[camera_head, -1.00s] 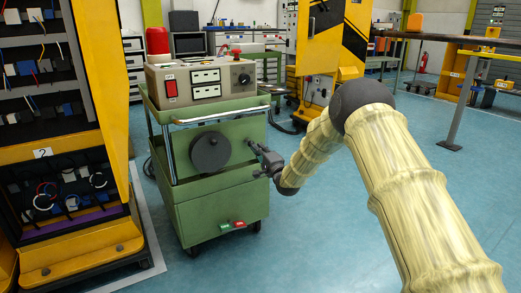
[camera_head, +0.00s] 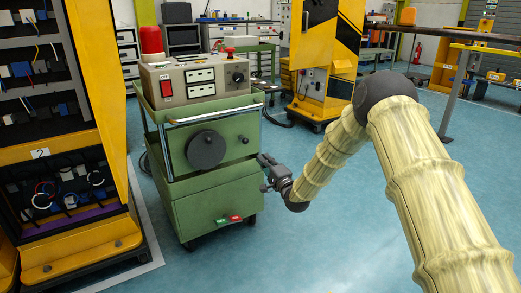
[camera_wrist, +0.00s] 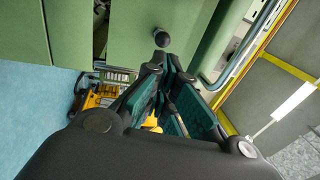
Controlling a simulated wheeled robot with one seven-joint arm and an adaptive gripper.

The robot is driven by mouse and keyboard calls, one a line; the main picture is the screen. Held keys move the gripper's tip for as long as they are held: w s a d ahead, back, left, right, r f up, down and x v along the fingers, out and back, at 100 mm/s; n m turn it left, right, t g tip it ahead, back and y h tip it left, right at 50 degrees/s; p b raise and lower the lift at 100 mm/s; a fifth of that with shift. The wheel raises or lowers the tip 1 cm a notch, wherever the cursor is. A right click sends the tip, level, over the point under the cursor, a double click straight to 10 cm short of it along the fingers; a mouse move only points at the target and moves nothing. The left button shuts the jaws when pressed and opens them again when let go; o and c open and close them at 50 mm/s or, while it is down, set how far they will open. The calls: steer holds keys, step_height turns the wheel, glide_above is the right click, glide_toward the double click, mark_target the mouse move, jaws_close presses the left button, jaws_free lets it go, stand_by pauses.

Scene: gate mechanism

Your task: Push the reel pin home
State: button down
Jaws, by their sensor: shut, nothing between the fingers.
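The green cart (camera_head: 213,196) carries a dark round reel (camera_head: 205,149) on its front panel. A small black knob, which looks like the reel pin (camera_head: 243,140), sticks out of the panel to the right of the reel. The knob also shows in the wrist view (camera_wrist: 161,38), just beyond my fingertips, with a visible gap. My gripper (camera_head: 264,171) is below and right of the knob, beside the cart's right front edge. Its fingers (camera_wrist: 157,66) are together and empty in the wrist view. How far the pin sticks out is hard to tell.
A control box (camera_head: 195,80) with a red lamp (camera_head: 151,43) sits on the cart. A silver handle bar (camera_head: 213,110) runs across the cart front above the reel. A yellow cabinet (camera_head: 100,100) stands close on the left. The blue floor right of the cart is open.

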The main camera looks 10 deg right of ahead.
steer(key=shift+p+v, duration=0.45)
steer(key=shift+v, duration=1.7)
